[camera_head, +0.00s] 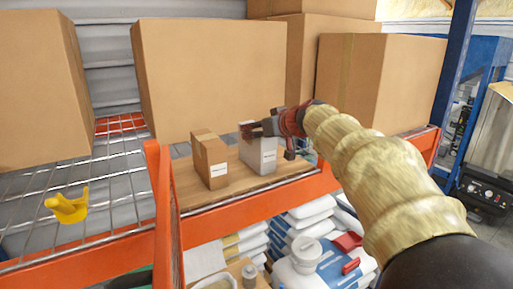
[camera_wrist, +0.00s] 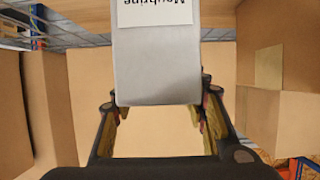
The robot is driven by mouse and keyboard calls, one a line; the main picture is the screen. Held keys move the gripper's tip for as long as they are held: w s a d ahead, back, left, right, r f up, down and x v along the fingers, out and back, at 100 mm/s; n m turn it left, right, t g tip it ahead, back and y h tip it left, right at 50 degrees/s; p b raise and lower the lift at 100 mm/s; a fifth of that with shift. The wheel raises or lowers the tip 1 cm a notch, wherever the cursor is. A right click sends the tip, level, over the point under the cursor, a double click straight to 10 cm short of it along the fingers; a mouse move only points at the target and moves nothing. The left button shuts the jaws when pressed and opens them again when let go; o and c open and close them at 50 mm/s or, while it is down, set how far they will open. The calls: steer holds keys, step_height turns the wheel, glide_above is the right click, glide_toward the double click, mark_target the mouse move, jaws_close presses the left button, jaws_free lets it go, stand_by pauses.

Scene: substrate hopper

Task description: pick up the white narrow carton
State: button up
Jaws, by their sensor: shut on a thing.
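The white narrow carton (camera_head: 258,154) stands upright on a wooden board on the shelf, with a small label on its front. My gripper (camera_head: 268,129) reaches it from the right and is shut on its upper part. In the wrist view the carton (camera_wrist: 158,62) fills the upper middle, its label upside down, between the two fingers of my gripper (camera_wrist: 158,112). In the head view part of the carton's top is hidden by my gripper. I cannot tell whether its base touches the board.
A small brown carton (camera_head: 209,160) stands just left of the white one on the wooden board (camera_head: 190,196). Large cardboard boxes (camera_head: 212,75) stand behind. An orange shelf beam (camera_head: 250,206) runs along the front. A yellow object (camera_head: 67,206) lies on the wire shelf at left.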

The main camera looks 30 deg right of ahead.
steer(key=c, duration=0.6)
jaws_close()
steer(key=shift+r, duration=0.15)
